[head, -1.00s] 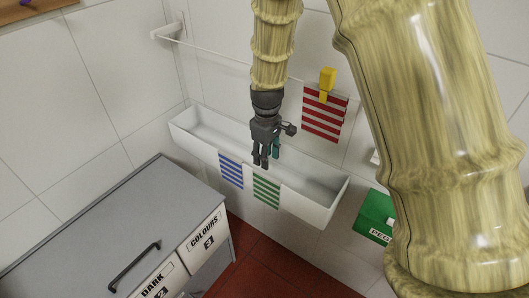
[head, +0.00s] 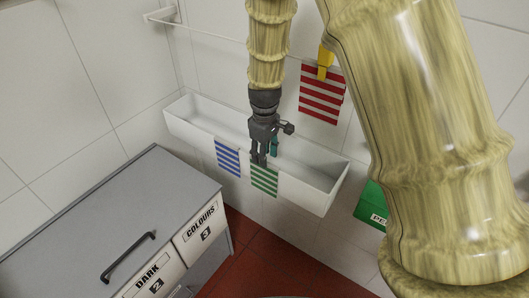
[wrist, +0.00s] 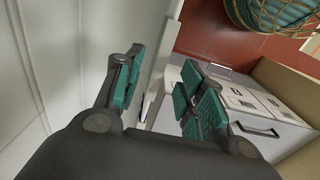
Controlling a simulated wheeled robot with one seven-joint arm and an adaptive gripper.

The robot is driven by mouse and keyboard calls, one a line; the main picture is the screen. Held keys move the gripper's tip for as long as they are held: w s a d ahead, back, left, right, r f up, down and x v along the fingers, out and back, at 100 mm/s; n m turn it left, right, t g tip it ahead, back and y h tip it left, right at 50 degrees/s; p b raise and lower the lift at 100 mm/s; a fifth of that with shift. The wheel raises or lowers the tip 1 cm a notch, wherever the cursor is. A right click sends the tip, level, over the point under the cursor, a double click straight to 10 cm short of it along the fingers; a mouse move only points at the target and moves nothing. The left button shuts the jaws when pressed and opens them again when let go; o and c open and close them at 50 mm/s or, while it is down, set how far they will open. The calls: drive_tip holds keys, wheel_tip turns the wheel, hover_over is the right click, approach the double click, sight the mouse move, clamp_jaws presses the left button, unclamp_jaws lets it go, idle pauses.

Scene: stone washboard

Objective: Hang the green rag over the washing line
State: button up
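The green-and-white striped rag (head: 264,180) hangs over the front rim of the white trough (head: 310,191), right of a blue-striped rag (head: 228,158). My gripper (head: 260,160) points down at the top edge of the green rag, at the trough's front rim. In the wrist view my gripper (wrist: 160,90) is open, with a gap between its teal-padded fingers and a pale rim behind the gap. I cannot make out the green rag there, nor tell whether the fingers touch it. The washing line (head: 209,33) runs along the wall above the trough, partly hidden by my arm.
A red-striped rag (head: 321,95) hangs from a yellow peg (head: 326,62) right of my arm. A green peg box (head: 371,205) is partly hidden at the right. A grey-topped cabinet (head: 110,215) stands at the lower left. A basket (wrist: 275,20) shows in the wrist view.

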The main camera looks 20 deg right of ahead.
drive_tip(key=shift+f+b, duration=0.45)
drive_tip(key=shift+f, duration=2.65)
drive_tip(key=shift+c, duration=0.3)
clamp_jaws()
drive_tip(key=shift+r, duration=0.15)
drive_tip(key=shift+r+p, duration=4.55)
drive_tip(key=shift+r, duration=0.8)
drive_tip(key=s+a+p, duration=0.2)
drive_tip(key=s+a, duration=0.3)
drive_tip(key=a, duration=0.1)
drive_tip(key=shift+a, duration=0.15)
